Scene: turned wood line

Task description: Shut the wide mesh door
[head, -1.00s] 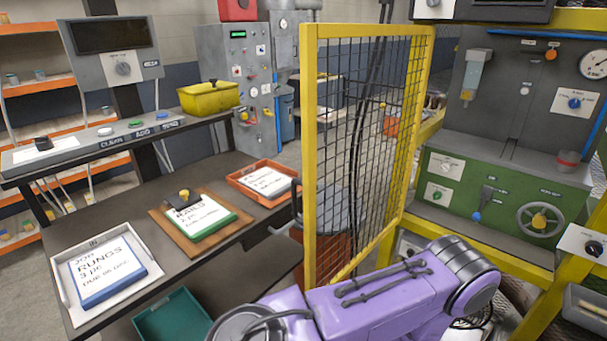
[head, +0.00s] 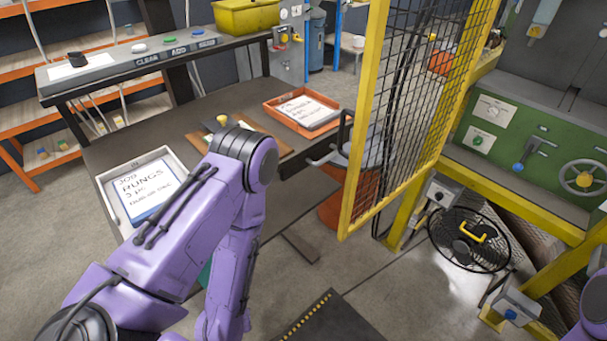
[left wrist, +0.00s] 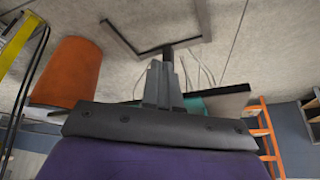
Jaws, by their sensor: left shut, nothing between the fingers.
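The wide mesh door (head: 372,105) has a yellow frame with dark wire mesh. It stands open, swung out from the yellow frame of the green machine in the head view. A black handle (head: 343,135) shows by its near edge. My left arm crosses the lower left of the head view, and its gripper is hidden there. In the left wrist view my left gripper (left wrist: 165,78) is shut and empty, with grey floor behind it. A yellow bar (left wrist: 14,45) shows at that view's upper left; I cannot tell whether it is the door. My right gripper is out of view.
A bench (head: 215,105) with job trays stands left of the door. An orange-red bin (head: 332,210) is beneath the door's near side; an orange bin also shows in the wrist view (left wrist: 70,72). A black fan (head: 468,238) and a dark mat (head: 330,320) are on the floor.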

